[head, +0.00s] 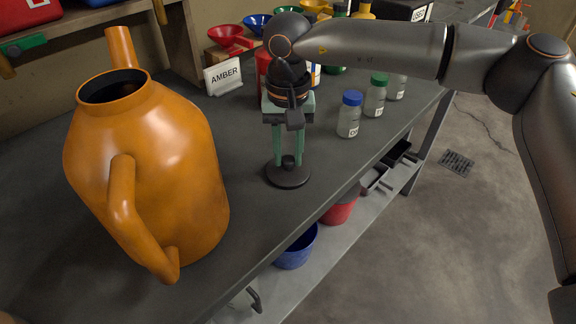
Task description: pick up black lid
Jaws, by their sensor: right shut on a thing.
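The black lid (288,177) is a round dark disc with a small knob in its middle. It is at the middle of the grey worktop, right of the large orange can. My right gripper (288,160) points down from above with green fingers and is shut on the lid's knob. I cannot tell whether the lid rests on the worktop or is just clear of it. My left gripper is not in view.
The large orange can (150,165) with an open neck stands left. Small bottles with blue (349,113) and green (375,95) caps stand right of the gripper. An AMBER sign (223,76) and coloured funnels (230,36) are behind. The worktop's front edge is near.

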